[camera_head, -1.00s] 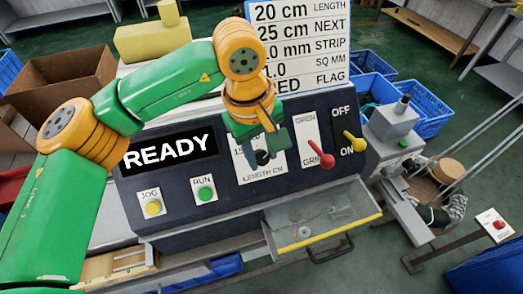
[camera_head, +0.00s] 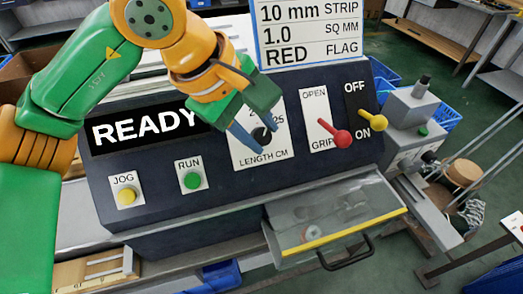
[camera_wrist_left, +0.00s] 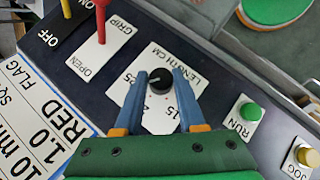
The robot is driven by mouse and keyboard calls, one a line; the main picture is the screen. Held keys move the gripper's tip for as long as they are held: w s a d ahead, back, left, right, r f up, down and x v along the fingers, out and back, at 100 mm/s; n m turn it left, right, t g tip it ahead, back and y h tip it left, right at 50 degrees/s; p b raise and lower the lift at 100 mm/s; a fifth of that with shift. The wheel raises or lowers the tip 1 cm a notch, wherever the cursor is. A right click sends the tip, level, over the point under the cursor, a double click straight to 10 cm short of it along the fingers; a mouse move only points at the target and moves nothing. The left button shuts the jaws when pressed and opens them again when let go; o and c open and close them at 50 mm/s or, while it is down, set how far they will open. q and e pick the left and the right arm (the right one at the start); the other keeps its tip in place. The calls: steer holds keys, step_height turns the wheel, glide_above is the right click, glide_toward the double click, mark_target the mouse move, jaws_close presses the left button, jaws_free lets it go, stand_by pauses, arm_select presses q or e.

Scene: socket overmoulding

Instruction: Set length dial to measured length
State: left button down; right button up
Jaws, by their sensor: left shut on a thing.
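The length dial is a black knob (camera_wrist_left: 159,81) on a white plate marked LENGTH CM (camera_head: 263,156). It also shows in the head view (camera_head: 262,135), partly covered by a blue finger. The numbers 15 and 25 are readable on the plate; the knob's exact setting is too small to tell. My left gripper (camera_head: 256,138) has its two blue fingers on either side of the knob, shut on it; the wrist view shows the fingertips (camera_wrist_left: 160,75) flanking it. The board (camera_head: 312,35) shows 10 mm STRIP, 1.0 SQ MM and RED FLAG. My right gripper is out of view.
Right of the dial are a red GRIP lever (camera_head: 341,138) and a yellow ON/OFF switch (camera_head: 377,122). Left are the green RUN button (camera_head: 192,180), yellow JOG button (camera_head: 126,196) and a READY display (camera_head: 145,127). A clear tray (camera_head: 335,215) juts out below.

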arm_select(q)
steer(key=n+t+h+b, duration=0.1)
steer(key=b, duration=0.2)
steer(key=f+n+t+h+b, duration=0.1)
steer(key=n+b, duration=0.1)
steer(key=b, duration=0.2)
steer(key=shift+s+a+n+t+b, duration=0.1)
steer(key=shift+s+n+t+b, duration=0.05)
steer(key=shift+n+t+b, duration=0.15)
steer(key=shift+r+n+t+b, duration=0.2)
steer(key=shift+n+t+b, duration=0.45)
steer(key=shift+b, duration=0.55)
steer(key=c, duration=0.5)
jaws_free()
steer(key=shift+a, duration=0.1)
steer(key=shift+r, duration=0.15)
steer(key=v, duration=0.7)
steer(key=shift+p, duration=0.3)
